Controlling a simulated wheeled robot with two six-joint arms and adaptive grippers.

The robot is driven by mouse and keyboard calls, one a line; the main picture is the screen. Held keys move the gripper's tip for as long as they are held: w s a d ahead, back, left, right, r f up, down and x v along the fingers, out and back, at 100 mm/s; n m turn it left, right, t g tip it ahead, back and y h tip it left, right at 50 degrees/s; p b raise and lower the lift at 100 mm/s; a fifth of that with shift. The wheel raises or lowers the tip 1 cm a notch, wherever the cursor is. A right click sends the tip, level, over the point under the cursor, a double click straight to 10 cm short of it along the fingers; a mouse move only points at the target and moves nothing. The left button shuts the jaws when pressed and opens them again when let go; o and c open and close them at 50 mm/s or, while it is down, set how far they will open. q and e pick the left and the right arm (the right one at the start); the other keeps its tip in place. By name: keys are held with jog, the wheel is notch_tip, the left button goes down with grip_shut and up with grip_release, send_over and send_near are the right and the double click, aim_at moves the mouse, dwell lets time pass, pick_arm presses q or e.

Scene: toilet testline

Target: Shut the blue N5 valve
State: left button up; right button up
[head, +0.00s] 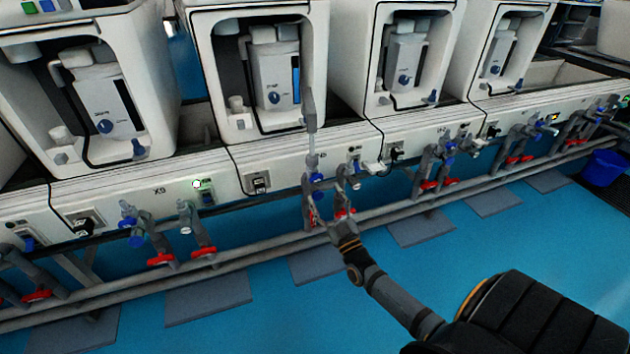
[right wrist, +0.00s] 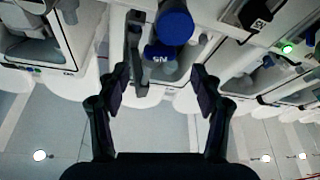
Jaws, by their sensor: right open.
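The blue N5 valve (right wrist: 160,53) shows in the right wrist view, with its label upside down, just beyond and between my fingertips. A larger round blue part (right wrist: 175,25) sits right above it in that view. In the head view, a blue valve part (head: 317,178) shows on the pipes below the second toilet unit from the left; its label is too small to read there. My right gripper (right wrist: 160,82) is open and empty, with its fingers spread on either side of the valve's line and apart from it. In the head view, the right gripper (head: 326,217) is low at the pipes. My left gripper is out of view.
Red valve handles (head: 344,213) hang close to the right gripper. A long grey rail (head: 240,262) runs along the front of the test line. More blue valves (head: 135,240) sit to the left. The blue floor (head: 400,275) in front is open.

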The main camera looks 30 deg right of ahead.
aim_at(317, 182)
jog(key=b+x, duration=0.1)
jog(key=x, duration=0.5)
jog(key=shift+w+b, duration=0.25)
jog(key=shift+b, duration=0.15)
jog(key=shift+w+d+r, duration=0.1)
jog(key=shift+w+r, duration=0.1)
jog(key=shift+w, duration=0.15)
